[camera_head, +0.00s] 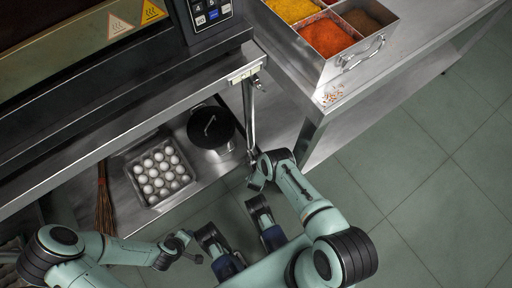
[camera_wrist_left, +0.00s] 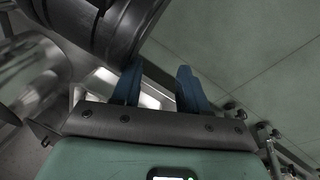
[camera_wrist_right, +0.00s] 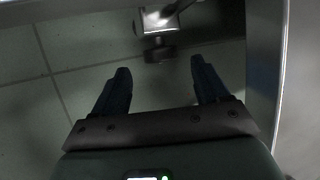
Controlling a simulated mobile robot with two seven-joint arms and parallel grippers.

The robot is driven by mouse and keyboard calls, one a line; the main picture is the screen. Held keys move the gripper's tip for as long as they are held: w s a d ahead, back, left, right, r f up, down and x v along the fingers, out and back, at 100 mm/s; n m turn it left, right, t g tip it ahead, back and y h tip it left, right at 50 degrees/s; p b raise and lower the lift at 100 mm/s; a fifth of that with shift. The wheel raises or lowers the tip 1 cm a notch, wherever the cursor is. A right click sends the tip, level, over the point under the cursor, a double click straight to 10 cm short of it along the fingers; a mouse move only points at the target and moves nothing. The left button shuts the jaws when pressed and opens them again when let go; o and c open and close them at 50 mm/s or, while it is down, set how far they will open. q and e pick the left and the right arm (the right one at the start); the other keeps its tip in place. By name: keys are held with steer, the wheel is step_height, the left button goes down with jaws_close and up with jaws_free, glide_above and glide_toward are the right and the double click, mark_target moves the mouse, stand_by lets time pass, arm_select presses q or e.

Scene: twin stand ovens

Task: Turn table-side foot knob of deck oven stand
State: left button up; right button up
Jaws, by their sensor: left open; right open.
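The oven stand's table-side leg (camera_head: 250,118) runs down between the oven and the side table; its foot is partly hidden by my right arm (camera_head: 292,185). In the right wrist view a dark foot knob (camera_wrist_right: 160,51) sits below a grey metal block (camera_wrist_right: 158,20). My right gripper (camera_wrist_right: 159,66) is open, with the knob just beyond and between its fingertips. I see no contact. My left gripper (camera_wrist_left: 157,68) is open and empty, away from the knob, over floor and metal parts. My left arm (camera_head: 75,245) enters the head view at lower left.
A broom (camera_head: 104,205) stands at left. Spice bins (camera_head: 330,38) top the side table (camera_head: 375,75). Floor (camera_head: 430,190) is clear at right.

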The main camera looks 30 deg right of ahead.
steer(key=b+x, duration=0.4)
steer(key=shift+w, duration=0.1)
arm_select(q)
steer(key=s+a+f+g, duration=0.1)
steer(key=s+f+g, duration=0.2)
steer(key=s+f, duration=0.3)
steer(key=shift+s+n+g, duration=0.3)
steer(key=shift+s+g, duration=0.1)
steer(key=shift+s, duration=1.6)
arm_select(e)
steer(key=shift+w+f, duration=0.1)
steer(key=shift+f, duration=0.05)
steer(key=c, duration=1)
